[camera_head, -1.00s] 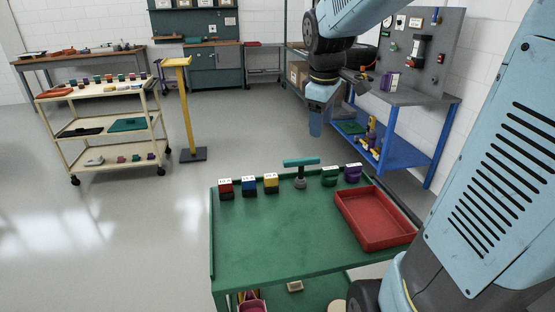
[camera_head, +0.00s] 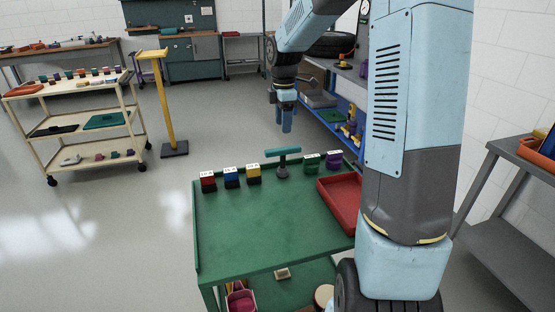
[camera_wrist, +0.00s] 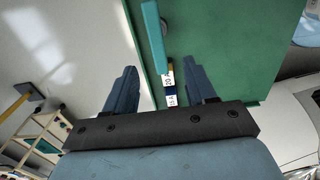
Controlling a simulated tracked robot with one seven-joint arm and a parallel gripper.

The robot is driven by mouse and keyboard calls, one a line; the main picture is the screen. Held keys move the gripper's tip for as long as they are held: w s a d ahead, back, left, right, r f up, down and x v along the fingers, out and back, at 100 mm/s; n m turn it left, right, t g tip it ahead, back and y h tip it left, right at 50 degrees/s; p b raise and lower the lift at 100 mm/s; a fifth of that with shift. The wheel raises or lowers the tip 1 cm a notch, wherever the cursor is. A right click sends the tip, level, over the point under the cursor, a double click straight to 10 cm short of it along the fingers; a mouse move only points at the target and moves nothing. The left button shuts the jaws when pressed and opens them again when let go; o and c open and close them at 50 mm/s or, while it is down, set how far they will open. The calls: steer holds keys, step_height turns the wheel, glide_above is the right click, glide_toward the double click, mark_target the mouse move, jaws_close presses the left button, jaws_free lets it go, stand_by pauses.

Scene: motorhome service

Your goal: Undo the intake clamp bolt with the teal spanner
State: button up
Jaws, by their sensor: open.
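A teal bar on a grey post (camera_head: 283,152), probably the teal spanner in its holder, stands at the back edge of the green cart (camera_head: 265,225). The teal bar also shows at the top of the wrist view (camera_wrist: 153,30), beyond my fingers. My gripper (camera_head: 285,128) hangs fingers down above and behind that edge in the head view. In the wrist view my gripper (camera_wrist: 162,68) has its fingers apart with nothing held between them. I cannot make out the intake clamp bolt; my arm covers much of the right side.
Red, blue and yellow labelled blocks (camera_head: 231,177) stand left of the teal bar; green and purple blocks (camera_head: 323,161) stand right. A red tray (camera_head: 340,203) lies at the cart's right. A yellow post (camera_head: 163,105) and cream trolley (camera_head: 75,125) stand left. The cart's middle is clear.

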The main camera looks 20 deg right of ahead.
mark_target(283, 148)
step_height(283, 148, down, 8)
steer(key=shift+r, duration=0.1)
steer(key=shift+w+d+f, duration=0.1)
steer(key=shift+w+f, duration=0.05)
steer(key=shift+f, duration=1.2)
steer(key=shift+w+f, duration=0.15)
steer(key=shift+f, duration=1.15)
jaws_close()
